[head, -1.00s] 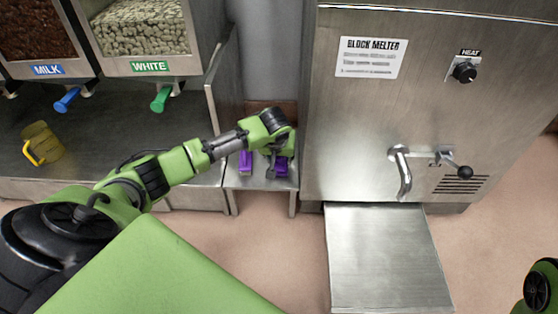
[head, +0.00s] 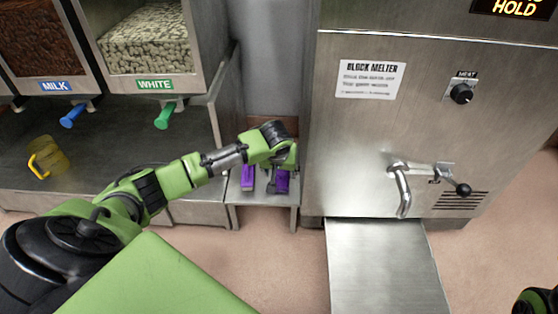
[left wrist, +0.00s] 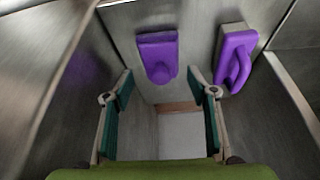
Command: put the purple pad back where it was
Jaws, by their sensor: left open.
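Two purple things sit on a small metal stand (head: 262,198) between the counter and the block melter. In the left wrist view one is a flat purple pad with a rounded end (left wrist: 158,55). The other is a purple piece with a raised handle-like loop (left wrist: 235,62) on a pale block. In the head view the purple shows on the left (head: 247,177) and right (head: 282,182) of my left gripper (head: 271,186), which partly hides the stand. In the left wrist view my left gripper (left wrist: 161,75) is open, with nothing between its fingers.
The block melter (head: 360,145) stands close on the right, with a spout (head: 402,190) and a metal platform (head: 385,265) below. The counter (head: 110,140) on the left carries a yellow jug (head: 52,160) under the MILK and WHITE dispensers.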

